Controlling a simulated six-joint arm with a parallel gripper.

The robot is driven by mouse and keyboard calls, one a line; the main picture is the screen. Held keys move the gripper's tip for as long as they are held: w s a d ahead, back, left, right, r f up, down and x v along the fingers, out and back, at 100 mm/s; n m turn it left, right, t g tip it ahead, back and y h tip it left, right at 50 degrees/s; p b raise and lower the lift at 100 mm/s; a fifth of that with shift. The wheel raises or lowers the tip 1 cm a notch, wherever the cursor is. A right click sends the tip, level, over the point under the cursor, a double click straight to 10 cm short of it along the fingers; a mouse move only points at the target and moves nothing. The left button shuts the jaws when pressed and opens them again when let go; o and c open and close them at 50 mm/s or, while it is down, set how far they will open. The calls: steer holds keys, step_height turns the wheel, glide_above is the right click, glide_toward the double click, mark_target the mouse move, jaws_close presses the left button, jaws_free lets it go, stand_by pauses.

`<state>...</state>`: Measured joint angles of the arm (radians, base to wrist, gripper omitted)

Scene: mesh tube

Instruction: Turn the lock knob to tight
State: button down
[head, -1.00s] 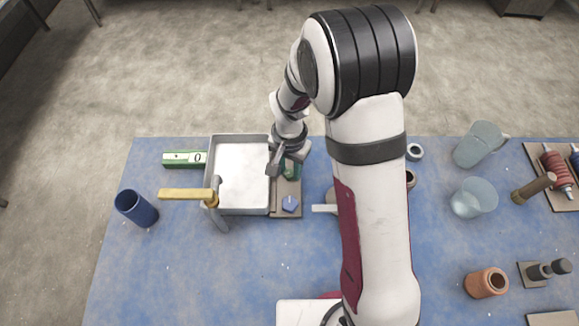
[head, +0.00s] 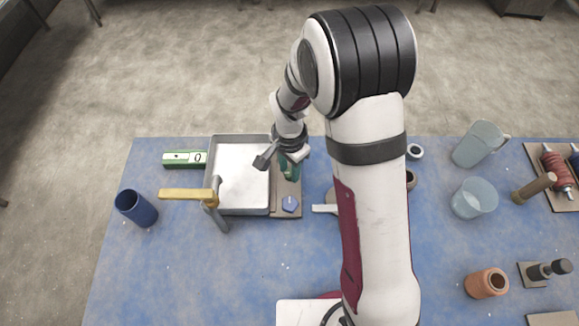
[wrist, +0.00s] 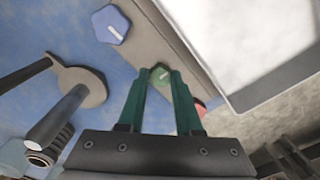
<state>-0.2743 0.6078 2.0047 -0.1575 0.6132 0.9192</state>
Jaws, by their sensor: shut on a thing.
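A tan panel (head: 277,212) at the tray's right side carries several knobs. In the wrist view a blue hexagonal knob (wrist: 111,25) with a white line is at the top left of the panel (wrist: 150,42). A green knob (wrist: 160,75) with a pale mark sits between the green fingertips of my gripper (wrist: 158,80), which is shut on it. A red knob (wrist: 201,106) is partly hidden behind the right finger. In the head view my gripper (head: 288,172) hides most of the green knob, and the blue knob (head: 290,204) is clear below. I see no readable label.
Pitcher, beaker and pots stand at the right.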

mark_target(289, 173)
steer(key=shift+s, duration=0.1)
steer(key=c, duration=0.6)
jaws_free()
step_height(289, 173, up, 16)
steer(key=shift+f, duration=0.1)
steer(key=s+d+n, duration=0.1)
steer(key=s+d, duration=0.1)
steer(key=s, duration=0.5)
steer(key=s+d+r+n+y, duration=0.1)
steer(key=s+d, duration=0.1)
steer(key=s, duration=0.5)
steer(key=s+d+r+n, duration=0.1)
steer(key=s+d, duration=0.1)
steer(key=s, duration=0.6)
steer(key=shift+d+r+n+y, duration=0.1)
steer(key=shift+d+n+y, duration=0.1)
steer(key=shift+n+y, duration=0.15)
